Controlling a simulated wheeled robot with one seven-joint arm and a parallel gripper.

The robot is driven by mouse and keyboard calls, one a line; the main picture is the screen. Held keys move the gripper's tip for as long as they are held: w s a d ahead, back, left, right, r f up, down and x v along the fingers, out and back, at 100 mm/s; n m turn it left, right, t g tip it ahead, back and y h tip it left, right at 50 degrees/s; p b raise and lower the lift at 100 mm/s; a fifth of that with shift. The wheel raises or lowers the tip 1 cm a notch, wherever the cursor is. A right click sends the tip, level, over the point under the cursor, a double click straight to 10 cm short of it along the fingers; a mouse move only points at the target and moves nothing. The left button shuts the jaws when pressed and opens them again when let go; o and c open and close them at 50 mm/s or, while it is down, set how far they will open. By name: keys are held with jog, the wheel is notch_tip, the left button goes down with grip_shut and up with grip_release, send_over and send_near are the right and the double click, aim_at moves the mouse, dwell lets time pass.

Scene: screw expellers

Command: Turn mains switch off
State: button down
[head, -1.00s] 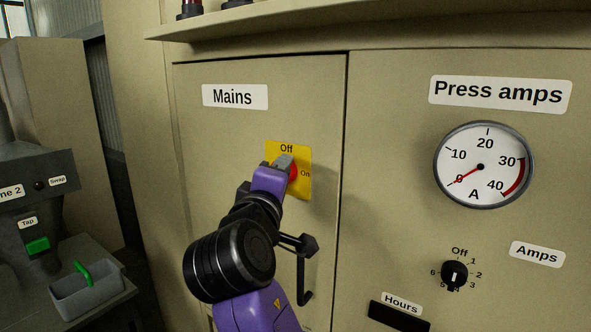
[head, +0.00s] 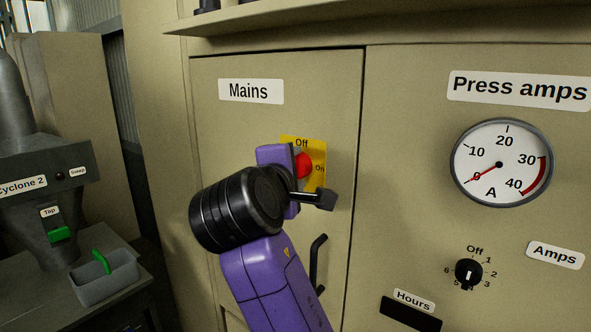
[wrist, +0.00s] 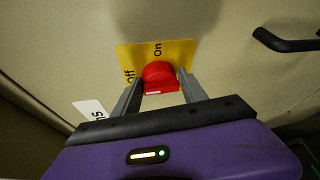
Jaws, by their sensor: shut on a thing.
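The mains switch is a red rotary knob (head: 304,165) on a yellow plate (head: 318,179) marked Off and On, under the Mains label (head: 251,91) on a beige cabinet door. My gripper (wrist: 161,78) is shut on the red knob, with one grey finger at each side of it in the wrist view. The knob (wrist: 158,72) stands out there against the yellow plate (wrist: 187,50). In the head view my gripper comes at the knob from the left and hides part of the plate. Which mark the knob points to cannot be told.
A black door handle (head: 318,262) is below the switch, close to my arm; it also shows in the wrist view (wrist: 283,41). To the right are the Press amps gauge (head: 501,163), reading about 0, and a black selector knob (head: 469,272). A grey bin (head: 106,283) stands at left.

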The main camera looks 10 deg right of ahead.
jog(key=shift+r, duration=0.3)
jog(key=c, duration=0.8)
grip_release()
jog(key=shift+o, duration=0.5)
jog(key=shift+f, duration=0.1)
jog(key=shift+f, duration=0.1)
jog(key=b+v, duration=0.2)
jog(key=v, duration=0.5)
jog(key=shift+s, duration=0.35)
jog(key=shift+a, duration=0.15)
